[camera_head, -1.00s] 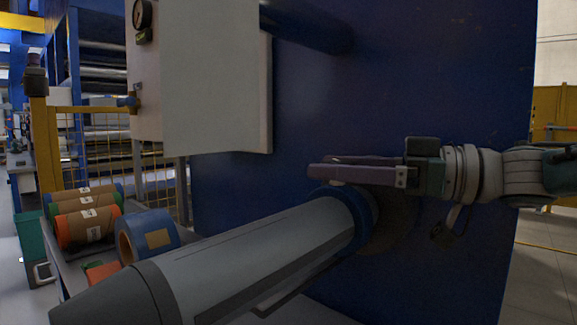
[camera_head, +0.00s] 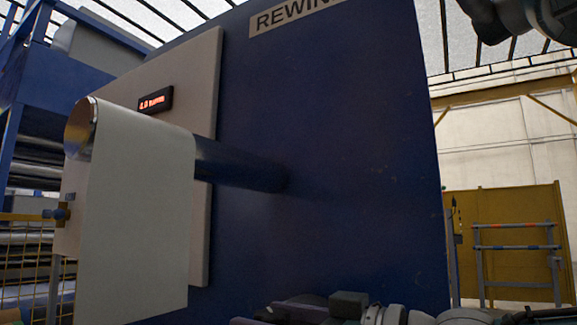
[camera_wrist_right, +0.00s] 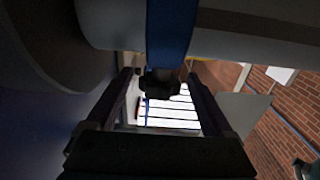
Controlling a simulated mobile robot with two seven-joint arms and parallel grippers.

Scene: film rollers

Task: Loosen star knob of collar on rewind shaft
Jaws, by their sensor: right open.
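The star knob (camera_wrist_right: 160,83) is a small dark knob on the blue collar (camera_wrist_right: 172,30) around the grey rewind shaft (camera_wrist_right: 240,38), in the upper part of the right wrist view. My right gripper (camera_wrist_right: 160,74) is open, with one dark finger on each side of the knob. A gap shows beside the knob, and I see no clear contact. In the head view only the top of my right gripper and wrist show at the bottom edge; the shaft, collar and knob are out of that view. My left gripper is not in view.
In the head view, the blue machine wall (camera_head: 340,150) fills the middle. A white web (camera_head: 135,215) hangs over a roller at the left, near a lit display (camera_head: 155,103). A yellow panel (camera_head: 505,225) stands at the right.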

